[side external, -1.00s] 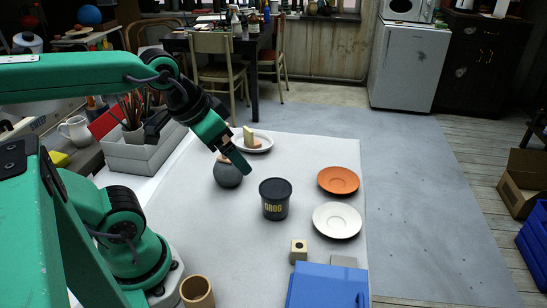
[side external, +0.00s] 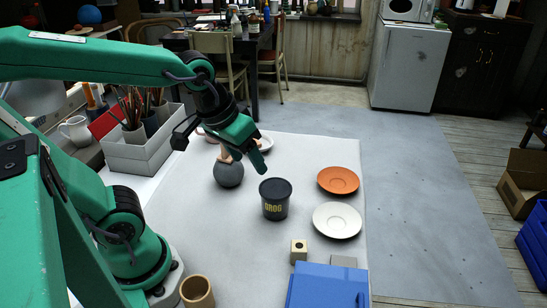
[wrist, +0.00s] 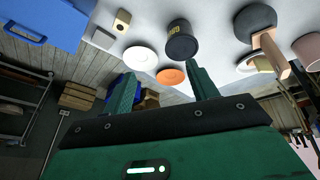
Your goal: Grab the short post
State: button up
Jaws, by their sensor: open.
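The short post (side external: 299,250) is a small, pale tan block with a dark hole in its face. It stands on the pale table cover (side external: 230,240) near the blue box, and it also shows at the top of the wrist view (wrist: 122,20). My gripper (side external: 264,168) is open and empty. It hangs above the table behind the dark grog tub, well away from the short post. In the wrist view its two green fingers (wrist: 161,69) stand apart with nothing between them.
The grog tub (side external: 275,200) stands between my gripper and the post. An orange saucer (side external: 338,180), a white saucer (side external: 337,221) and a blue box (side external: 327,287) are at the right. A dark round vase (side external: 228,174) and a taller tan bar (wrist: 273,52) are near my gripper.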

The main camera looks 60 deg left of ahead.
jog(key=w+d+f+n+g, duration=0.2)
jog(key=w+d+f+n, duration=0.2)
jog(key=w+d+f, duration=0.15)
jog(key=n+g, duration=0.2)
jog(key=n, duration=0.2)
send_over(299, 243)
notch_tip(299, 243, down, 8)
jog(key=shift+s+d+f, duration=0.1)
jog(key=shift+f, duration=0.1)
jog(key=shift+f, duration=3.9)
jog(key=shift+c, duration=0.5)
jog(key=c, duration=1)
